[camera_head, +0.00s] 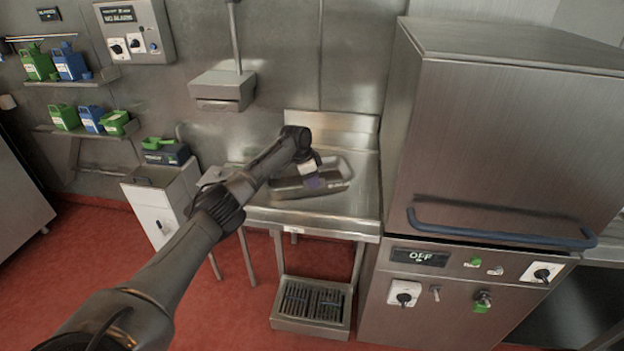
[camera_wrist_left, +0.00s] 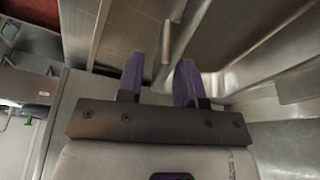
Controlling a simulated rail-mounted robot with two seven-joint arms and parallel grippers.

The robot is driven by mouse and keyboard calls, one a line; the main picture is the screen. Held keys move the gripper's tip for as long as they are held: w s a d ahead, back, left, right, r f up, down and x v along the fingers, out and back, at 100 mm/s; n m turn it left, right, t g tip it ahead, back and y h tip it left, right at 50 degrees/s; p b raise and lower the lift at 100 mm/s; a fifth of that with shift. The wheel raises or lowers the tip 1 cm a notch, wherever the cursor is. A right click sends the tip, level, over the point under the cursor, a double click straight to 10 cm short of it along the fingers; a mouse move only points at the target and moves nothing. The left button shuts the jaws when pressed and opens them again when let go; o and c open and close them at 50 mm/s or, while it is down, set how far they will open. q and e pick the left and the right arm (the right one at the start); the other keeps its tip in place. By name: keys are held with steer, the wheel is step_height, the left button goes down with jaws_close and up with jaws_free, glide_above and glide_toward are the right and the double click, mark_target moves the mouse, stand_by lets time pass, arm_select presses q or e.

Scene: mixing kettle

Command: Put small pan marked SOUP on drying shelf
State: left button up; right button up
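A shallow steel pan-like container (camera_head: 334,184) lies on the steel table beside the big machine. I cannot read any SOUP mark on it, so I cannot tell whether it is the small pan. My left gripper (camera_head: 314,183) is over this container and hides part of it. In the left wrist view the two purple fingers (camera_wrist_left: 160,80) stand apart. A thin metal edge (camera_wrist_left: 167,42) shows just beyond and between their tips; I cannot tell whether it touches them. My right gripper is not in view. I cannot make out a drying shelf for certain.
The steel table (camera_head: 300,221) has a raised back edge. A large steel machine (camera_head: 500,150) with a blue handle bar stands close on its right. A wall-hung steel box (camera_head: 222,90) is above left. Wall shelves (camera_head: 75,82) with green and blue jugs are at left.

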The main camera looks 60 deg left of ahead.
arm_select(q)
steer(key=p+v, duration=0.2)
steer(key=v, duration=1)
steer(key=s+d+f+m+g+y, duration=0.2)
steer(key=d+f+m, duration=0.1)
steer(key=d+f, duration=2.25)
steer(key=s+d+f+n+t, duration=0.1)
steer(key=s+d+f, duration=0.1)
steer(key=s+d, duration=0.8)
steer(key=s+d+f+n+h, duration=0.1)
steer(key=s+d+f, duration=0.2)
steer(key=s+d, duration=0.7)
steer(key=s, duration=0.2)
steer(key=shift+s+d+t+h, duration=0.3)
steer(key=shift+s+d+t, duration=0.1)
steer(key=shift+o, duration=0.7)
steer(key=s+d+r+n, duration=0.1)
steer(key=s+r+n, duration=0.1)
steer(key=s, duration=0.4)
steer(key=shift+s+r+n+t, duration=0.3)
steer(key=shift+r, duration=0.4)
steer(key=shift+o, duration=0.6)
steer(key=shift+s+r, duration=0.15)
steer(key=shift+s, duration=0.05)
steer(key=o, duration=0.5)
steer(key=shift+o, duration=0.2)
